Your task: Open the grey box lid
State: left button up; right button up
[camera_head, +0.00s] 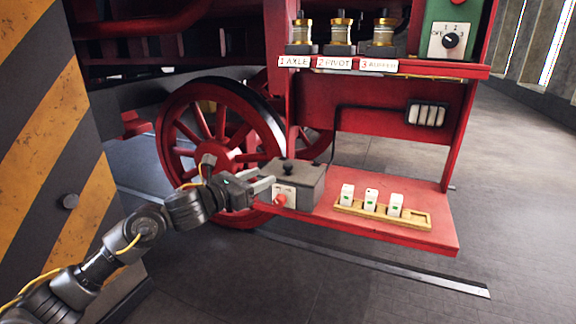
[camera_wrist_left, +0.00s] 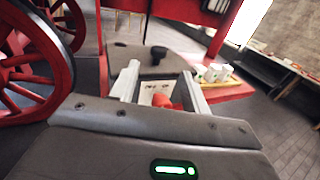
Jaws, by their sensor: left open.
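The grey box (camera_head: 308,180) sits on the left part of the red lower shelf. Its lid (camera_head: 299,168) is closed and has a dark round knob (camera_head: 288,168) on top. The front carries a white plate with a red knob (camera_head: 280,200). My left gripper (camera_head: 268,186) is at the box's front left, its fingers pointing toward it. In the left wrist view the gripper (camera_wrist_left: 160,85) has its two fingers apart, with the red knob (camera_wrist_left: 162,101) and white plate showing between them and the black lid knob (camera_wrist_left: 158,54) beyond. I cannot tell whether the fingers touch the box. My right gripper is not in view.
A wooden tray (camera_head: 420,218) with several small white blocks lies right of the box on the red shelf (camera_head: 440,236). A red spoked wheel (camera_head: 215,135) stands behind the gripper. A striped yellow-black panel (camera_head: 50,150) stands at left. Brass-topped pots line the upper shelf (camera_head: 440,70).

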aim_at(284, 166)
pick_arm(q)
jog(key=p+x, duration=0.3)
jog(key=x, duration=0.6)
jog(key=shift+w+d+r+p, duration=0.1)
jog(key=shift+w+p, duration=0.1)
jog(key=shift+p, duration=0.15)
jog(key=shift+w+d, duration=0.45)
jog(key=shift+w, duration=0.15)
grip_shut()
